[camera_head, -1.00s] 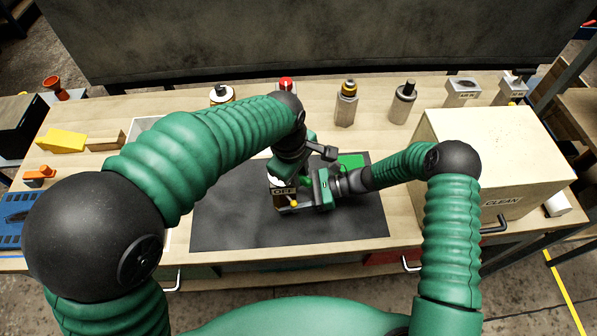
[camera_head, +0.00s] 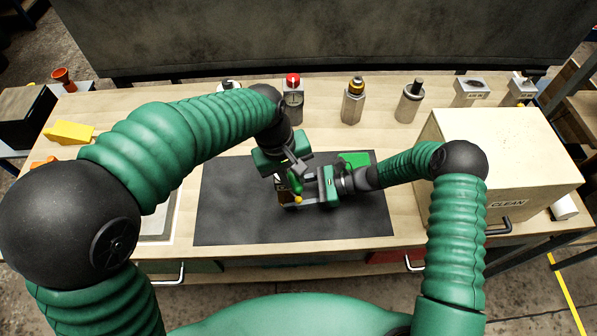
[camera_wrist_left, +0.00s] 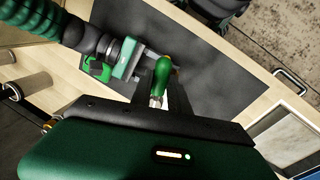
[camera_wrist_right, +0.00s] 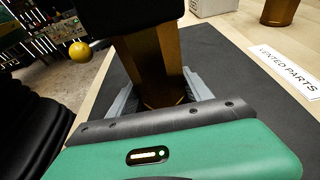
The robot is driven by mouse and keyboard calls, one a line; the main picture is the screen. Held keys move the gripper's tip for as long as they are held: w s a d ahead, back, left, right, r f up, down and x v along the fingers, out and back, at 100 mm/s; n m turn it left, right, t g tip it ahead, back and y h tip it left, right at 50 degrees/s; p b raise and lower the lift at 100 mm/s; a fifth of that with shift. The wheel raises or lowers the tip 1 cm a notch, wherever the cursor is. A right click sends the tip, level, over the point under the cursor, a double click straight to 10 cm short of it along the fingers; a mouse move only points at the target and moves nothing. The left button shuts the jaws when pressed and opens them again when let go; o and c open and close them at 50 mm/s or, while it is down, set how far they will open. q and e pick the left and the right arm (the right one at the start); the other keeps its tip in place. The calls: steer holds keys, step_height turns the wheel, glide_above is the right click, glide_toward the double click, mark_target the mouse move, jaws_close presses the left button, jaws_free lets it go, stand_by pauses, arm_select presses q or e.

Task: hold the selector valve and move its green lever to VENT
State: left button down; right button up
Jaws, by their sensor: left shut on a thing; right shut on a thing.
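The selector valve (camera_head: 283,196) stands on the dark mat, mostly hidden by my grippers in the head view. Its brown body (camera_wrist_right: 155,70) shows between the fingers of my right gripper (camera_head: 308,198), which is shut on it from the right. A yellow ball (camera_wrist_right: 79,51) sticks out from the valve. The green lever (camera_wrist_left: 161,76) lies between the fingers of my left gripper (camera_wrist_left: 160,95), which is shut on it. The lever also shows in the head view (camera_head: 295,183), pointing toward the front. The position markings on the valve are hidden.
A green object (camera_head: 354,159) lies on the mat (camera_head: 240,220) behind my right gripper. A cream box marked CLEAN (camera_head: 490,150) stands at the right. Several fittings, including a red-topped one (camera_head: 293,95), line the back.

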arm_select(q)
steer(key=shift+w+a+m+g+y, duration=0.25)
steer(key=shift+a+m, duration=0.65)
steer(key=shift+m, duration=1.35)
steer(key=shift+w+a+m+g, duration=0.5)
steer(key=shift+a+m, duration=0.35)
steer(key=shift+m, duration=1.35)
steer(key=shift+w+a+m+g+y, duration=0.25)
steer(key=shift+a+m, duration=0.65)
steer(key=shift+m, duration=1.35)
steer(key=shift+w, duration=0.1)
steer(key=c, duration=1.3)
jaws_free()
steer(key=shift+o, duration=0.2)
